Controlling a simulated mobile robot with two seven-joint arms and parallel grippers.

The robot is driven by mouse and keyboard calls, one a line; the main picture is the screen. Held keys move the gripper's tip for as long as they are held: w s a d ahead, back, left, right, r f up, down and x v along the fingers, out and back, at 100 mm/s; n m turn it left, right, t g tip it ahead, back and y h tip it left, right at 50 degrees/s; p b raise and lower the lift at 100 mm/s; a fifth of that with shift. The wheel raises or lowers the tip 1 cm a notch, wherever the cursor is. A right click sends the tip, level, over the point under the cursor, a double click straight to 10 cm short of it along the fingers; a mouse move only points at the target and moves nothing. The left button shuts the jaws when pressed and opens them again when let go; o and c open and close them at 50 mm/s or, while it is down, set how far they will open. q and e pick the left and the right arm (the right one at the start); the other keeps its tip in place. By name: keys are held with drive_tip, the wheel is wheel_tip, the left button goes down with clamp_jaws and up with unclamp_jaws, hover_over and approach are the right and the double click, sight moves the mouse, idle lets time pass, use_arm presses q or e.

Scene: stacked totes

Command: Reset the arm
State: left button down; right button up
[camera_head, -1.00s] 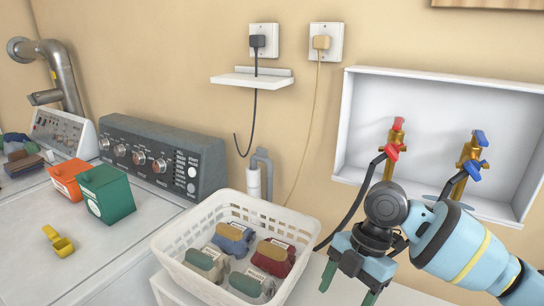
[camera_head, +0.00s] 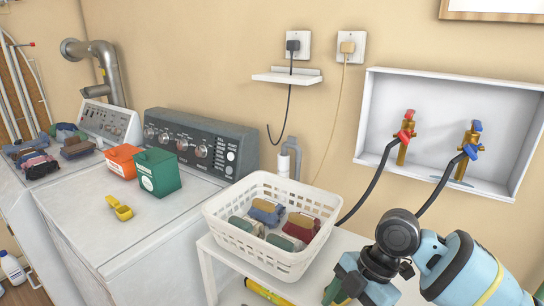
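My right arm comes in from the lower right, with a dark round wrist joint and a light-blue forearm. Its gripper (camera_head: 347,292) points down at the bottom edge, right of and below the white basket (camera_head: 262,247). Its green fingers look spread, but their tips are partly cut off by the frame edge. I see nothing held in it. My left arm and gripper are not in view.
The basket holds several folded cloths and stands on a white table (camera_head: 218,257). A wall box (camera_head: 510,88) with red and blue taps (camera_head: 471,143) is behind my arm. Left are machines with a green box (camera_head: 157,174), an orange box (camera_head: 124,160) and a yellow scoop (camera_head: 118,208).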

drive_tip(key=s+a+f+m+t+y, duration=0.25)
drive_tip(key=f+m, duration=0.35)
drive_tip(key=f, duration=0.3)
drive_tip(key=s+a+f+m+t+y, duration=0.1)
drive_tip(key=s+a+f+m+t, duration=0.25)
drive_tip(key=f+m, duration=0.45)
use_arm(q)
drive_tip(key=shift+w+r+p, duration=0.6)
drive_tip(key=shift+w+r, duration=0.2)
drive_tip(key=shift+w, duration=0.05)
use_arm(e)
drive_tip(key=s+d+f+m+t+h, duration=0.2)
drive_tip(key=s+d+f, duration=0.3)
drive_tip(key=s, duration=0.4)
drive_tip(key=s+d+f+m+t+h, duration=0.2)
drive_tip(key=s+d+f+m+h, duration=0.2)
drive_tip(key=s+d, duration=0.3)
drive_tip(key=s+f+m, duration=0.1)
drive_tip(key=s, duration=0.2)
drive_tip(key=shift+d+t, duration=0.3)
drive_tip(key=shift+d, duration=0.05)
drive_tip(key=shift+f, duration=0.1)
